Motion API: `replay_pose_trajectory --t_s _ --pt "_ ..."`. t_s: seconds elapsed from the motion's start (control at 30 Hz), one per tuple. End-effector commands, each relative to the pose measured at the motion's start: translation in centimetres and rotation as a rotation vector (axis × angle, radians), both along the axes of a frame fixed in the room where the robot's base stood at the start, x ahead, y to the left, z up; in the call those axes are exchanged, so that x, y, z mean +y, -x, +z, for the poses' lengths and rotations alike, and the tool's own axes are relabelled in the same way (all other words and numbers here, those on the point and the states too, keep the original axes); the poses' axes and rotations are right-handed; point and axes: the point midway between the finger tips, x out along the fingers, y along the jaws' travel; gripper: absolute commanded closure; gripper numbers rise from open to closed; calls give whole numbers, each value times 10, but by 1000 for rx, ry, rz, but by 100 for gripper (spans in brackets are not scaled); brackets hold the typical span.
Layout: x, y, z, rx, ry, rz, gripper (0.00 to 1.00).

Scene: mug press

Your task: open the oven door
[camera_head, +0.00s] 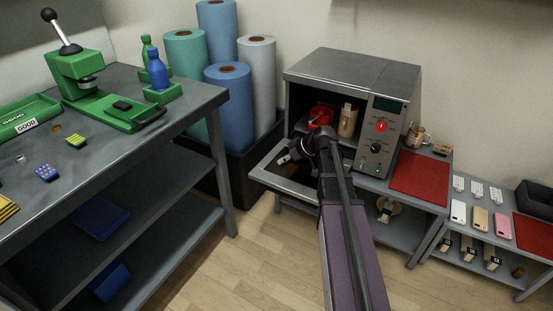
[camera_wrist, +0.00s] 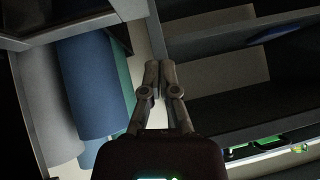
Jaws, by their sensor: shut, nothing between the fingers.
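The oven (camera_head: 348,72) is a grey metal box with a control panel on its right side. Its door (camera_head: 265,173) is swung down in front of the opening, lying about flat, with a light frame and a dark middle. My arm covers its right part. Inside the oven are a red mug (camera_head: 321,114) and a tan mug (camera_head: 348,122). My gripper (camera_head: 281,160) is above the door's left part, pointing left; I cannot tell whether it touches the door. In the wrist view my gripper (camera_wrist: 160,66) is shut and empty.
Rolls (camera_head: 228,105) stand in a black bin left of the oven. A workbench (camera_head: 205,101) with a green press (camera_head: 85,85) is at the left. A red mat (camera_head: 420,178) and a glass mug (camera_head: 416,135) are right of the oven. Wooden floor (camera_head: 265,245) lies between the tables.

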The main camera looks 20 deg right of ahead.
Motion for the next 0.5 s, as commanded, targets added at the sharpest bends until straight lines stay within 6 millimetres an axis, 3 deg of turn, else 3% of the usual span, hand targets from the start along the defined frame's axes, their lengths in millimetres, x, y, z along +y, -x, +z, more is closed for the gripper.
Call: replay_pose_trajectory --t_s 0.2,0.5 --pt "-9 9 15 0 0 0 100" --pt "-12 12 17 0 0 1 100"
